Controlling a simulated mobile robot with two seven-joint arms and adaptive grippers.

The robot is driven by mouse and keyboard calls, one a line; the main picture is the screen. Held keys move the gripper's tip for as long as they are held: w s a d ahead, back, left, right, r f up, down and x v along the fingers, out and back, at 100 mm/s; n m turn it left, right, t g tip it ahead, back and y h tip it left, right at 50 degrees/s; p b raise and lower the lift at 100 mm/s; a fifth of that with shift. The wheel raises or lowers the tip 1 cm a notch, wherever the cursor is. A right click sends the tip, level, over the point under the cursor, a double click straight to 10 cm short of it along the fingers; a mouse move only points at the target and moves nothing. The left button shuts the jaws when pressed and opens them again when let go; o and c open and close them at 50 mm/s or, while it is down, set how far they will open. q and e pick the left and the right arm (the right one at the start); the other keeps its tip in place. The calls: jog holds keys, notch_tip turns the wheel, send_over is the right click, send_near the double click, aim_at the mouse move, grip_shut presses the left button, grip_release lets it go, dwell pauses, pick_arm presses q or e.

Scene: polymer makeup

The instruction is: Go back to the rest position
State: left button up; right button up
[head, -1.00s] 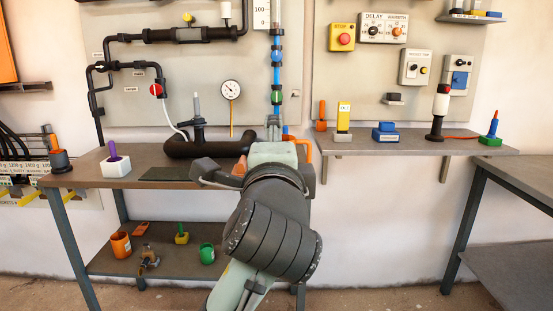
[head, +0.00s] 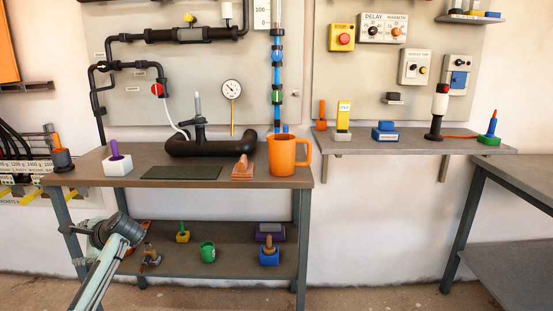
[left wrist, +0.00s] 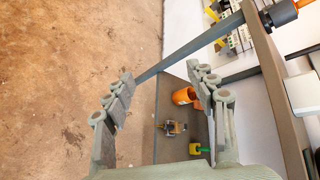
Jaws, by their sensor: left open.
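My left gripper (head: 72,245) is low at the left of the head view, by the bench's front left leg. Its wrist and arm come up from the bottom edge. In the left wrist view the two fingers (left wrist: 163,77) are spread wide with nothing between them. The lower shelf, an orange cup (left wrist: 185,96) and bare floor show beyond them. My right gripper is in neither view.
The workbench (head: 225,181) carries an orange mug (head: 289,154), a terracotta block (head: 243,168), a dark mat (head: 181,173) and a white holder (head: 117,167). Several small items stand on its lower shelf (head: 220,262). Another table (head: 520,178) stands right. Floor between is clear.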

pick_arm(q)
jog(key=s+a+f+g, duration=0.1)
jog(key=s+a+f, duration=0.1)
jog(key=a, duration=0.2)
jog(key=w+d+n+t+h, duration=0.7)
jog(key=w+d+n, duration=0.2)
jog(key=w+d, duration=0.35)
jog(key=s+d+f+g+h, duration=0.1)
jog(key=s+d+f, duration=0.1)
jog(key=s+f, duration=0.35)
jog(key=s+d+f+g, duration=0.1)
jog(key=s+f, duration=0.1)
jog(key=f, duration=0.6)
jog(key=s+d+f+g, duration=0.2)
jog(key=s+d+f, duration=0.2)
jog(key=s+f, duration=0.9)
jog(key=s+d+f+g, duration=0.1)
jog(key=s+d+f, duration=0.1)
jog(key=s+f, duration=0.3)
jog(key=s+d+f+g+h, duration=0.1)
jog(key=s+f, duration=0.4)
jog(key=s, duration=0.9)
jog(key=s+d+f+g+h, duration=0.1)
jog(key=s+f, duration=0.4)
jog(key=s, duration=0.5)
jog(key=shift+d+f+g, duration=0.4)
jog(key=shift+d+g, duration=0.4)
